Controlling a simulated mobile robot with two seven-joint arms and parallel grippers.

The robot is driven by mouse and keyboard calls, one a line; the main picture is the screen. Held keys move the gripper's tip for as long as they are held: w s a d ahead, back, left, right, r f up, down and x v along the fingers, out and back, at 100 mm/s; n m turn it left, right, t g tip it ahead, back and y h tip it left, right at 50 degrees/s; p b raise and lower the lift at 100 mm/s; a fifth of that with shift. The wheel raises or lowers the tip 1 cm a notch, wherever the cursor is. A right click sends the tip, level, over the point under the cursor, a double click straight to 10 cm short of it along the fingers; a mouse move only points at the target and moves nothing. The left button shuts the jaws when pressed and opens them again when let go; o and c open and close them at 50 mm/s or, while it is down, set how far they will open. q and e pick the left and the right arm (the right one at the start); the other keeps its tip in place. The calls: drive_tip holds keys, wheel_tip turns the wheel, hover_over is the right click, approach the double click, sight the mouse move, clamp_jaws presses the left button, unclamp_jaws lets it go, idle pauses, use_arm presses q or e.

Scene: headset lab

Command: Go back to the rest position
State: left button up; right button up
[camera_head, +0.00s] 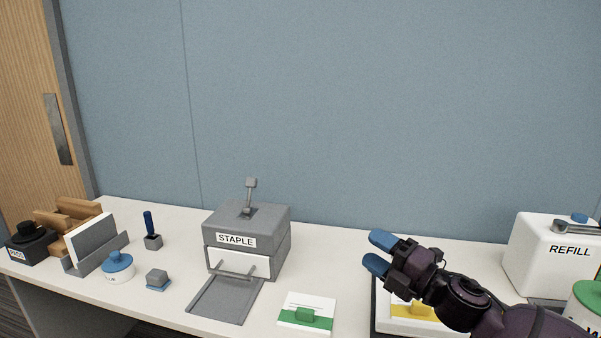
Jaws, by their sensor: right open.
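My right gripper (376,253), dark with blue fingertips, reaches in from the lower right. It is open, with nothing between its fingers. It is over the left part of a dark-edged tray (373,318) holding a white item with a yellow part (421,311), which my arm partly covers. My left gripper is not in view.
A grey STAPLE box (246,226) stands mid-table, a green-and-white card (307,314) to its right. A white REFILL box (549,258) and a green-lidded jar (588,300) stand at right. A blue-lidded pot (118,266), a blue-handled stamp (151,230) and a card holder (95,250) stand left.

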drive_tip(key=s+d+f+m+t+h, duration=0.1)
drive_tip(key=s+d+f+m+h, duration=0.4)
drive_tip(key=f+m, duration=0.45)
drive_tip(key=s+d+f+m+h, duration=0.3)
drive_tip(key=s+f+m+h, duration=0.25)
drive_tip(key=f+m, duration=0.45)
drive_tip(key=s+d+f+m+g+h, duration=0.2)
drive_tip(key=s+f, duration=0.4)
drive_tip(key=s, duration=0.5)
drive_tip(key=s+d+f+m+g+h+p, duration=0.1)
drive_tip(key=s+f+m, duration=0.4)
drive_tip(key=s, duration=0.5)
wheel_tip(320, 180, down, 2)
drive_tip(key=shift+s+d+f+g+h, duration=0.2)
drive_tip(key=shift+s+d+g+h, duration=0.25)
drive_tip(key=shift+d, duration=0.45)
drive_tip(key=shift+m, duration=0.25)
